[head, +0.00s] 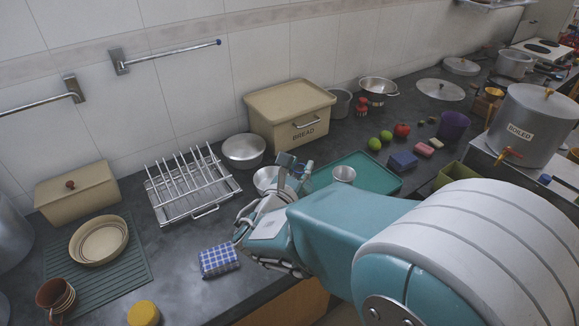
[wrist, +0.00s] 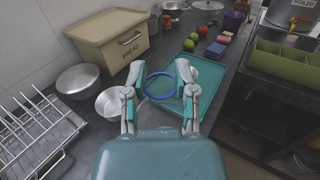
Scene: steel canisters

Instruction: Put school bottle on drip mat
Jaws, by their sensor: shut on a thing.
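The drip mat (head: 130,268) is a dark green ribbed mat at the left of the counter in the head view. A cream bowl stands on it, and a brown cup is at its front edge. My gripper (head: 294,170) is far to the right of the mat, above the counter near the green tray. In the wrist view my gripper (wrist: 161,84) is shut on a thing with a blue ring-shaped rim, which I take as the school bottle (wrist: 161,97). The bottle's body is hard to make out and its base is not clear.
A steel dish rack (head: 190,188) stands between the mat and my gripper. A bread bin (head: 289,113), steel bowls (head: 243,150) and a green tray (head: 378,178) are close by.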

